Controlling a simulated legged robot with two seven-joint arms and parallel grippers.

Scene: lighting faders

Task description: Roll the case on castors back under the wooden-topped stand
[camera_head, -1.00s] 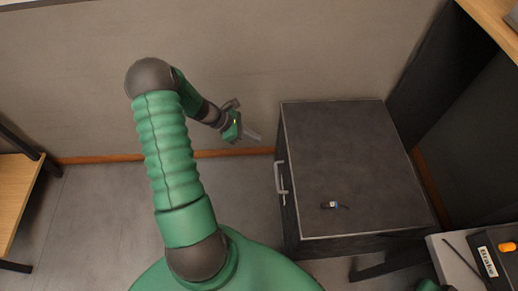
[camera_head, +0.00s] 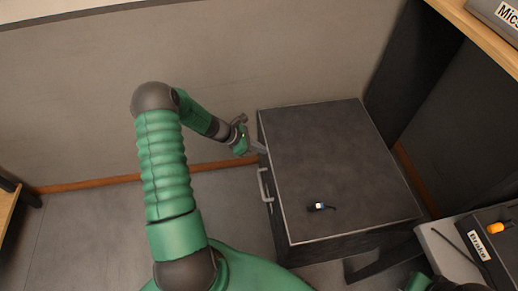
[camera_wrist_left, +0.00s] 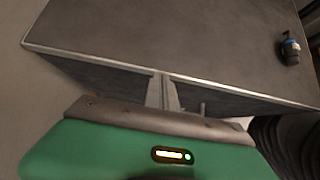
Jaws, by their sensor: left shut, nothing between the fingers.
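The case (camera_head: 325,150) is a dark box with a grey top and pale edges; a silver handle (camera_head: 265,185) is on its left side. Its castors are hidden. My left gripper (camera_head: 258,148) is shut and empty, its fingertips at the case's left edge near the far corner, beyond the handle. In the left wrist view the shut fingers (camera_wrist_left: 162,92) reach the rim of the case (camera_wrist_left: 210,45); I cannot tell if they touch. The wooden-topped stand (camera_head: 480,32) is at the upper right, its dark side panel beside the case. My right gripper is not clearly seen.
A small dark device (camera_head: 320,206) lies on the case top; it also shows in the left wrist view (camera_wrist_left: 290,48). A grey unit with a "Brake" label (camera_head: 480,246) and orange knob is at the lower right. A wall runs behind. Floor left of the case is free.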

